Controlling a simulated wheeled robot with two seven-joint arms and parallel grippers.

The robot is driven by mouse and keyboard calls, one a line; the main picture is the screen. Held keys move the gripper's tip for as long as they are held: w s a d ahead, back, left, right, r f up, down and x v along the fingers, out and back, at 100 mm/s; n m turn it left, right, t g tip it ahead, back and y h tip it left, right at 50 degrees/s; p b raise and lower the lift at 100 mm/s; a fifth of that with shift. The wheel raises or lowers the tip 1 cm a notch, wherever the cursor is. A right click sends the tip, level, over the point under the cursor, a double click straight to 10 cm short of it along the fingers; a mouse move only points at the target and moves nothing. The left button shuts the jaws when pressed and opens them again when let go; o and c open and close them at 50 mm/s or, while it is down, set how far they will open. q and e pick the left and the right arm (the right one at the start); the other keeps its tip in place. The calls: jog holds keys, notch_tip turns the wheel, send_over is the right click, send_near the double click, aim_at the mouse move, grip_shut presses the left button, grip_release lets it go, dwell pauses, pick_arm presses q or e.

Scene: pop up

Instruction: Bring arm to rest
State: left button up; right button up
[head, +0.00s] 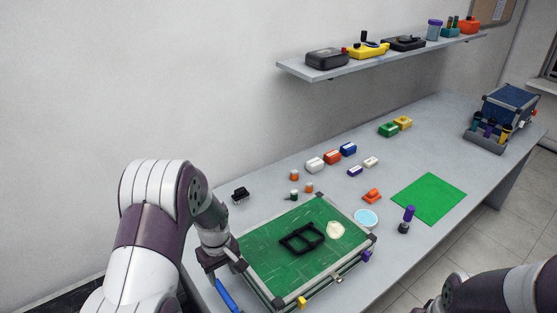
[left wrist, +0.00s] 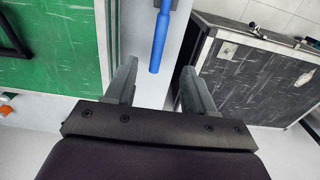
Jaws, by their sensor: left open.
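My left arm comes in from the left, and its gripper (head: 222,262) hangs at the near-left edge of the green-topped board. In the left wrist view the gripper (left wrist: 158,90) is open, its two grey fingers apart with nothing between them. A blue-handled tool (left wrist: 160,42) lies just beyond the fingertips, apart from them; its blue handle (head: 227,296) also shows below the gripper in the head view. Part of my right arm shows at the lower right; its gripper is out of view.
The framed green board (head: 265,258) holds a black frame (head: 301,238) and a cream piece (head: 335,230). Small coloured blocks, a green mat (head: 428,198) and a blue box (head: 509,104) stand on the grey table. A shelf (head: 300,70) hangs above. A dark case (left wrist: 250,75) shows right of the gripper.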

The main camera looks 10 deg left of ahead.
pick_arm(q)
jog(key=s+d+r+m, duration=0.4)
jog(key=s+r+m, duration=0.1)
jog(key=s, duration=0.1)
jog(key=s+d+r+m+t, duration=0.1)
jog(key=s+d+r+m, duration=0.3)
jog(key=s+r+m, duration=0.1)
jog(key=shift+s+r, duration=0.5)
jog(key=shift+s, duration=0.75)
jog(key=shift+s+d, duration=0.1)
